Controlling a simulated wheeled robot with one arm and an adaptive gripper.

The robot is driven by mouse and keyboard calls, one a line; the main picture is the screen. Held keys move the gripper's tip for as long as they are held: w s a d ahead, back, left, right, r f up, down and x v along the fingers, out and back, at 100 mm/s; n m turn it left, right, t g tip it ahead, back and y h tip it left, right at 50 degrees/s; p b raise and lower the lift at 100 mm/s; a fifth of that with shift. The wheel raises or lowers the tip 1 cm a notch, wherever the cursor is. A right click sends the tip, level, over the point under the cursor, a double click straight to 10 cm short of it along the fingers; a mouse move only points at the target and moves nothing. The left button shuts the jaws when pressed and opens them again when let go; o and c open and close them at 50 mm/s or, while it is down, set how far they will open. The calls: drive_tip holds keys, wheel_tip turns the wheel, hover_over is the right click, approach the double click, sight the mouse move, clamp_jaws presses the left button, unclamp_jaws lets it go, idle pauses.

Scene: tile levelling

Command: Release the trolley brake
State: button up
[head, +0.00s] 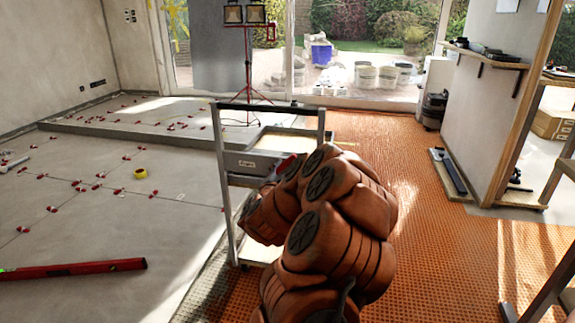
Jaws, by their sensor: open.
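A grey metal trolley (224,190) with a black top handle bar stands in the middle, on the edge between the tiled floor and the orange mat. It has a tray-like top and a grey front panel with a small label. A small red part (286,164) shows at the panel's right, partly behind my arm; I cannot tell if it is the brake. My orange arm covers the trolley's lower right side and some of its wheels. My gripper is hidden behind the arm.
Orange matting (440,255) lies open to the right. A red work-light stand (247,70) is behind the trolley. A wooden-framed wall and table legs stand right.

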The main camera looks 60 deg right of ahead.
sight(287, 164)
drive_tip(key=shift+b+x, duration=0.6)
drive_tip(key=shift+x, duration=2.5)
drive_tip(key=shift+c, duration=0.2)
clamp_jaws()
